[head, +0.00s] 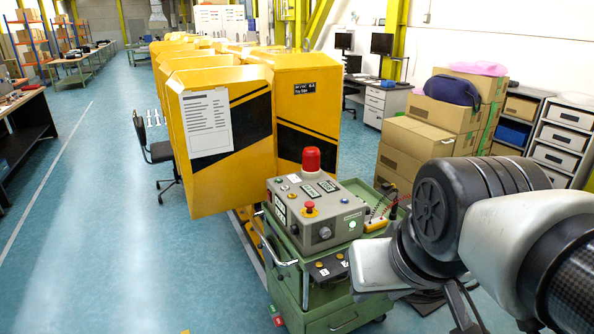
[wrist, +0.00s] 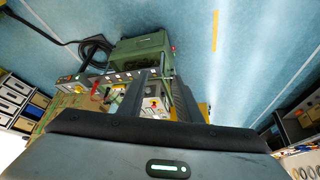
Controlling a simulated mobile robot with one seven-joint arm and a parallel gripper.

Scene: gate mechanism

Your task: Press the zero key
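A grey control box (head: 316,213) with a red dome lamp, a red mushroom button and several small buttons stands on a green cart (head: 330,300). A small dark panel (head: 328,267) with yellowish buttons and white labels is on the cart's front. No zero key can be picked out; the labels are too small to read. In the wrist view, my gripper (wrist: 156,84) is open and empty, its two dark fingers apart. The control box (wrist: 155,106) shows between and behind them, partly hidden. In the head view my arm is right of the cart, the fingers not clear.
Yellow machine housings (head: 225,120) stand behind the cart. Stacked cardboard boxes (head: 430,140) and a grey drawer shelf (head: 562,140) are at the right. A cable (wrist: 90,48) lies beside the cart. The blue floor (head: 110,220) at the left is clear.

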